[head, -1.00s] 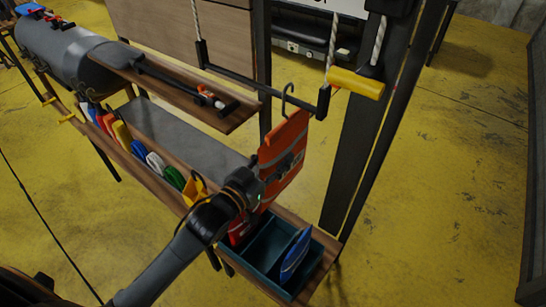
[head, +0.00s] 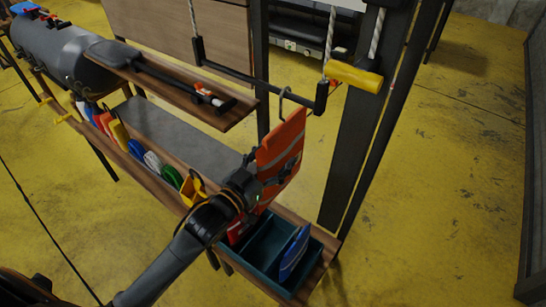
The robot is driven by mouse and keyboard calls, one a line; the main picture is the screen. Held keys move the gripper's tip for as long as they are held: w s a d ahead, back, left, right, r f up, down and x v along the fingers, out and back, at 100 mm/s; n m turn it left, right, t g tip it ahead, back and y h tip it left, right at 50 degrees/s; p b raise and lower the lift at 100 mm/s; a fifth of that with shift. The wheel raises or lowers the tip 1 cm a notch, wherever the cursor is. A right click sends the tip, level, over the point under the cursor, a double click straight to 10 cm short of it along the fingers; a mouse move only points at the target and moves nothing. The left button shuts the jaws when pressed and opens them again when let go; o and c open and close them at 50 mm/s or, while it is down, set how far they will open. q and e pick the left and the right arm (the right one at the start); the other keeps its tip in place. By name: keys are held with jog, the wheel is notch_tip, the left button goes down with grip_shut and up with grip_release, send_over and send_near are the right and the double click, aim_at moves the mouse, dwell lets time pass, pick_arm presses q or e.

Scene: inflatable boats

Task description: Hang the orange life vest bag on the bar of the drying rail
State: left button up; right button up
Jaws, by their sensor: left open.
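The orange life vest bag (head: 284,146) hangs upright with grey bands across its face. Its dark hook (head: 285,95) overlaps the black bar (head: 238,78) of the drying rail near the bar's right end and appears to be over it. My left gripper (head: 254,178) is open beside the bag's lower left edge. Its fingertips are partly hidden, and I cannot tell whether they touch the bag. My right gripper is not in view.
A teal bin (head: 262,248) with a blue item (head: 294,252) stands below the bag on a wooden shelf. A yellow handle (head: 354,77) and a dark post (head: 350,150) are to the right. A wooden shelf (head: 180,88) holds a paddle at left. The yellow floor at right is clear.

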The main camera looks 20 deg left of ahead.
pick_arm(q)
jog(key=shift+f, duration=0.1)
jog(key=shift+s, duration=0.15)
jog(key=v, duration=1.1)
jog(key=shift+s+a, duration=0.15)
jog(key=shift+s, duration=0.25)
jog(key=s+a+f+n+g+y, duration=0.1)
jog(key=s+a+f+g+y, duration=0.1)
jog(key=f, duration=1)
jog(key=s+a+f+g+y, duration=0.1)
jog(key=s+a+f+g, duration=0.15)
jog(key=f, duration=0.95)
jog(key=s+a+f+n+g+y, duration=0.1)
jog(key=a+f+g+y, duration=0.15)
jog(key=f, duration=0.95)
jog(key=s+d+f+g, duration=0.1)
jog(key=s+f+g, duration=0.3)
jog(key=s+f, duration=0.6)
jog(key=s+d+f+g, duration=0.1)
jog(key=s+f+g, duration=0.4)
jog(key=s+f, duration=0.6)
jog(key=s, duration=0.7)
jog(key=shift+f+y, duration=0.25)
jog(key=shift+y, duration=0.1)
jog(key=shift+s, duration=0.1)
